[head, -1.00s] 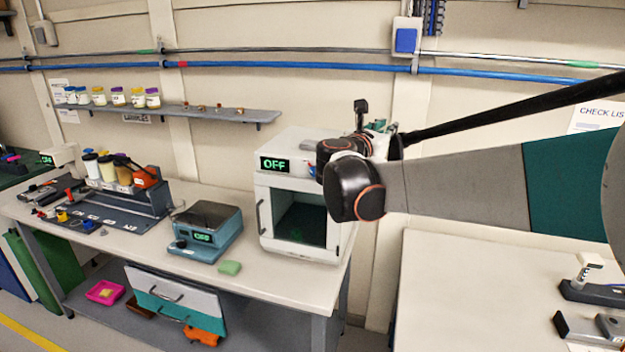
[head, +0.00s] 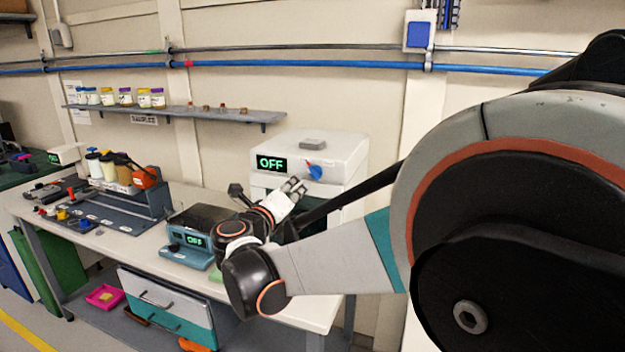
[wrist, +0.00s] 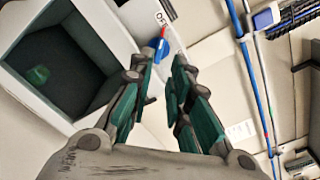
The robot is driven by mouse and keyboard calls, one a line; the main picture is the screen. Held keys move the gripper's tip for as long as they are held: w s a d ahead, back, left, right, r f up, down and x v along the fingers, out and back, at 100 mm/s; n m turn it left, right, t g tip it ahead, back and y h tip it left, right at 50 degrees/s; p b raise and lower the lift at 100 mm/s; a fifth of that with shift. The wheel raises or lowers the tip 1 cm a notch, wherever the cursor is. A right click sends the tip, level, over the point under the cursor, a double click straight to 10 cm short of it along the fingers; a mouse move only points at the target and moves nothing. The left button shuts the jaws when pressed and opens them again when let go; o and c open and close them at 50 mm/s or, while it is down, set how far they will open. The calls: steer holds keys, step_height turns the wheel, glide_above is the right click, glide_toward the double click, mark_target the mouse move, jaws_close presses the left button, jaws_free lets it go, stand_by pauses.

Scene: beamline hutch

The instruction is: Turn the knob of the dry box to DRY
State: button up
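The white dry box (head: 345,152) stands on the bench, and its display (head: 271,163) reads OFF in green. Its blue knob (head: 315,171), with a red mark, is on the front right of the display. In the wrist view the knob (wrist: 160,46) shows just beyond my left fingertip, and the dark box window (wrist: 60,65) is at the left. My gripper (head: 294,190) is in front of the box, a little below and left of the knob. In the wrist view my gripper (wrist: 166,62) has its fingers apart with nothing between them. I cannot tell whether a finger touches the knob.
A blue balance (head: 195,235) with a lit display stands left of the box, partly behind my arm. A rack with bottles (head: 115,172) is farther left. A shelf with jars (head: 180,112) is on the wall above. A grey object (head: 312,143) lies on the box top.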

mark_target(311, 172)
steer(key=b+x, duration=0.2)
steer(key=x, duration=0.7)
steer(key=shift+w, duration=0.15)
jaws_close()
